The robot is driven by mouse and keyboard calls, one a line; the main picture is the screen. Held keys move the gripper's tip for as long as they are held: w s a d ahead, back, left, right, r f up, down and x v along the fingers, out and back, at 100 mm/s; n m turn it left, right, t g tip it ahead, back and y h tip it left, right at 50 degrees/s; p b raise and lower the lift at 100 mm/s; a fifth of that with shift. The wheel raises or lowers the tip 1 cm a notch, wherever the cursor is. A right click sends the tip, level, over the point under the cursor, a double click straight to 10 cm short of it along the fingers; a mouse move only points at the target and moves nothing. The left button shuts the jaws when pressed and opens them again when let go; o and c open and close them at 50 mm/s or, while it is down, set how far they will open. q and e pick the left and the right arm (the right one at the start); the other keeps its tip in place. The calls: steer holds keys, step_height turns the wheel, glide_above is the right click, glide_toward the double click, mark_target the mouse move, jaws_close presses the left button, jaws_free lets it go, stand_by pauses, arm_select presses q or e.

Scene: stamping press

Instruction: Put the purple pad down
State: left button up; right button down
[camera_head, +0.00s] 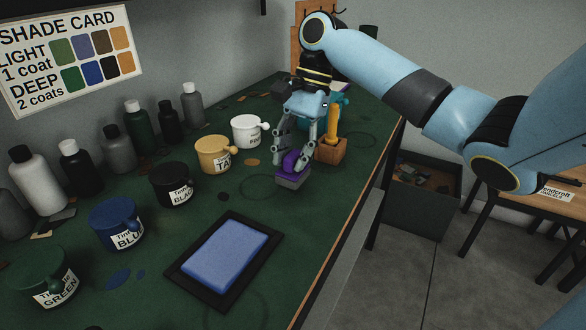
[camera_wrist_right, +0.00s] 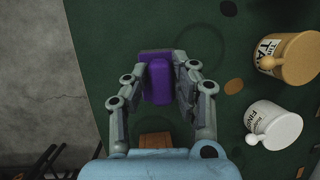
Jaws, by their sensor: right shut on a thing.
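The purple pad (camera_head: 291,163) has a purple grip on top and a greyish-purple base, and sits low at the right part of the green bench. My right gripper (camera_head: 294,153) reaches down from above and is shut on its grip. The wrist view shows the purple pad (camera_wrist_right: 159,81) between the two fingers of my right gripper (camera_wrist_right: 162,90), with green bench surface around it. I cannot tell whether the pad's base touches the bench. My left gripper is not in view.
A wooden block (camera_head: 331,152) with a yellow handle stands close right of the gripper. Tan (camera_head: 215,155) and white (camera_head: 246,131) tins stand to the left. A black tray (camera_head: 180,270) with a blue sheet lies nearer. The bench's right edge is close; bare green surface lies between.

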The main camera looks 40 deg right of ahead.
step_height(320, 180, down, 3)
steer(key=shift+f, duration=0.15)
steer(key=c, duration=1.1)
jaws_free()
steer(key=shift+o, duration=0.2)
steer(key=v, duration=1.2)
